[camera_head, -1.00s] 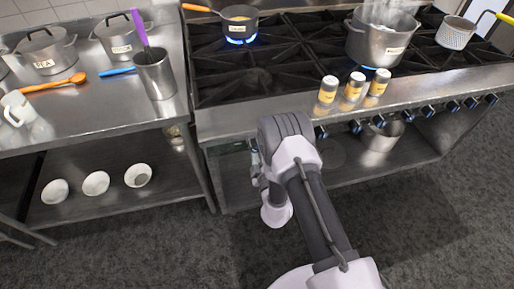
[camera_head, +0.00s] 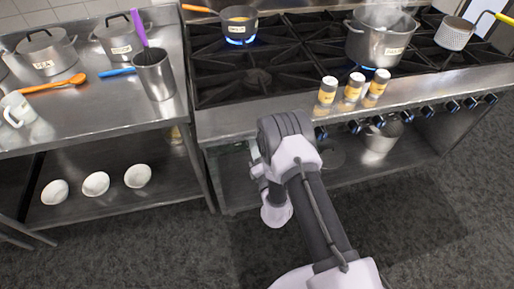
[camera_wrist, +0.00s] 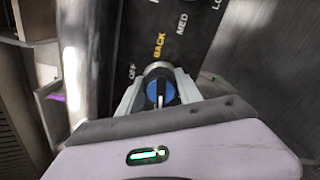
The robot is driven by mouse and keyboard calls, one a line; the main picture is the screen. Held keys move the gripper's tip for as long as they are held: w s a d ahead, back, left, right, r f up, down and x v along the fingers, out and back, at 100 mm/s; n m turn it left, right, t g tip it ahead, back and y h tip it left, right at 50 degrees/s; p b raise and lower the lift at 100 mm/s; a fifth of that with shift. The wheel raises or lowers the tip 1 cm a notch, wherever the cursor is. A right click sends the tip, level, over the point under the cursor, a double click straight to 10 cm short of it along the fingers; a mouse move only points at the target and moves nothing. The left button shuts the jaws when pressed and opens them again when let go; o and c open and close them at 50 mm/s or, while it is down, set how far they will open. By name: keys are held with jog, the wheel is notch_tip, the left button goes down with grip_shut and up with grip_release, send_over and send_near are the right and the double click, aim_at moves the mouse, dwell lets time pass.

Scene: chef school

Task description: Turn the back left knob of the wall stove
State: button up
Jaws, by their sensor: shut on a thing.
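The stove (camera_head: 230,121) stands against the wall, with a row of blue knobs along its front. In the wrist view a blue knob (camera_wrist: 159,90) with a white pointer line sits between the two fingers of my gripper (camera_wrist: 160,84). My gripper is shut on this knob. Beside it the dark panel (camera_wrist: 185,30) shows the words "BACK" in yellow and "MED" in white. In the head view my arm hides the gripper and the held knob; other knobs (camera_head: 354,127) show to the right.
Several labelled shakers, including one jar (camera_head: 327,91), stand on the stove's front ledge above the knobs. A small pan (camera_head: 238,19) sits over a blue flame at the back left. A steaming pot (camera_head: 381,40) stands on the right. A steel table (camera_head: 90,122) adjoins on the left.

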jog(key=n, duration=0.5)
jog(key=shift+w+a+r+n, duration=0.1)
jog(key=shift+r+n, duration=0.15)
jog(key=shift+n, duration=0.05)
jog(key=n, duration=0.5)
jog(key=shift+a, duration=0.1)
jog(key=shift+n+b, duration=0.3)
jog(key=shift+n, duration=0.1)
jog(key=o, duration=1.4)
jog(key=shift+c, duration=0.2)
jog(key=shift+f, duration=0.15)
